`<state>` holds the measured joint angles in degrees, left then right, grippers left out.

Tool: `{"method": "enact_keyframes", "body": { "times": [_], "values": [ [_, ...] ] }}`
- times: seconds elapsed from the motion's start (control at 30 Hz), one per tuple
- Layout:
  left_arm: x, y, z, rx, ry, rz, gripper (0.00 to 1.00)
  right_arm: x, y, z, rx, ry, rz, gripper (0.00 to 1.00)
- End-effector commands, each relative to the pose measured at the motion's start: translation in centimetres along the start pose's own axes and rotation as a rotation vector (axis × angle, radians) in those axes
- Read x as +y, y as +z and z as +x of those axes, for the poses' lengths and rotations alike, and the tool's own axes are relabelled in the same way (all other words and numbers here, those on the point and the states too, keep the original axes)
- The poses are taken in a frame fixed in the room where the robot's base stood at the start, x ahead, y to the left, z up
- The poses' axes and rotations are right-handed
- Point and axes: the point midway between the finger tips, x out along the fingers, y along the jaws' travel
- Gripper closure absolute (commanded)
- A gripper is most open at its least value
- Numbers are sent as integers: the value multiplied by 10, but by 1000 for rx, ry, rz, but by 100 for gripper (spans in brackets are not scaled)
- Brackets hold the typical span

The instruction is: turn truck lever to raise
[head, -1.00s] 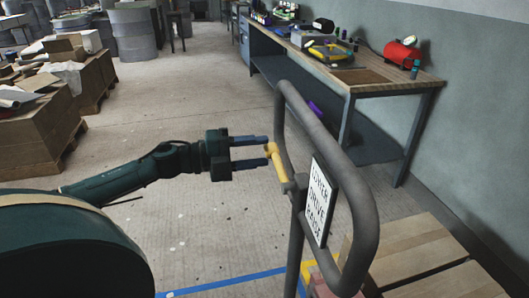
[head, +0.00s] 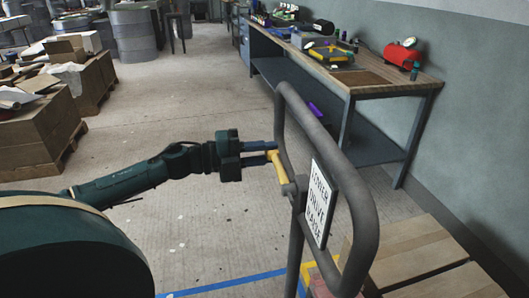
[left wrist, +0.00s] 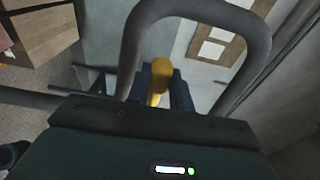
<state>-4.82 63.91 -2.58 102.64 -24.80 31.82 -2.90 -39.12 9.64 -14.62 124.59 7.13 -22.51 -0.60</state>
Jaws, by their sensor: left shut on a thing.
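The yellow truck lever (head: 278,168) sticks up and to the left from its pivot on the truck's grey handle post. The grey looped handle (head: 362,205) rises around it. A white sign (head: 318,203) on the handle reads LOWER, DRIVE, RAISE. My left gripper (head: 272,152) comes in from the left and is shut on the lever near its top end. In the left wrist view the lever's yellow knob (left wrist: 161,70) shows between the dark fingers, inside the handle loop. My right gripper is in neither view.
A workbench (head: 350,82) with tools and a red tank (head: 400,54) stands along the right wall. Cardboard boxes on a pallet (head: 38,135) stand at the left. Wooden boards (head: 420,250) lie beyond the handle at lower right. The floor between is clear.

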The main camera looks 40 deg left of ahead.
Motion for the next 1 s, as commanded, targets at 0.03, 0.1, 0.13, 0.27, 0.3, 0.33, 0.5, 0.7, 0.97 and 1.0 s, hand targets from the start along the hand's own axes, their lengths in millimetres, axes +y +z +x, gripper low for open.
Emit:
{"method": "enact_keyframes", "body": {
  "times": [0.03, 0.1, 0.13, 0.27, 0.3, 0.33, 0.5, 0.7, 0.97, 1.0],
  "values": [
    [0, 0, 0, 0, 0, 0, 91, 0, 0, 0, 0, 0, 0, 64],
    [0, 0, 0, 0, 0, 0, 96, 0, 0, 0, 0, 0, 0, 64],
    [0, 0, 0, 0, 0, 0, 99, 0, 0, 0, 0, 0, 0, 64],
    [0, 0, 0, 0, 0, 0, 100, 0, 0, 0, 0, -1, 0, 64],
    [0, 0, 0, 0, 0, 0, 100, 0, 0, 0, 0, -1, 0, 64],
    [0, 0, 0, 0, 0, 0, 100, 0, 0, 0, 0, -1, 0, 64],
    [1, 0, 0, 0, 0, -5, 100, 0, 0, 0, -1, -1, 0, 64],
    [6, 0, 0, -1, 0, -60, 100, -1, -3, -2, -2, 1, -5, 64],
    [26, -3, 0, 0, 0, -225, 100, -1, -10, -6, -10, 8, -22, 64],
    [29, -4, 0, 0, -1, -253, 100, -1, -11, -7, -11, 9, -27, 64]
  ]
}}
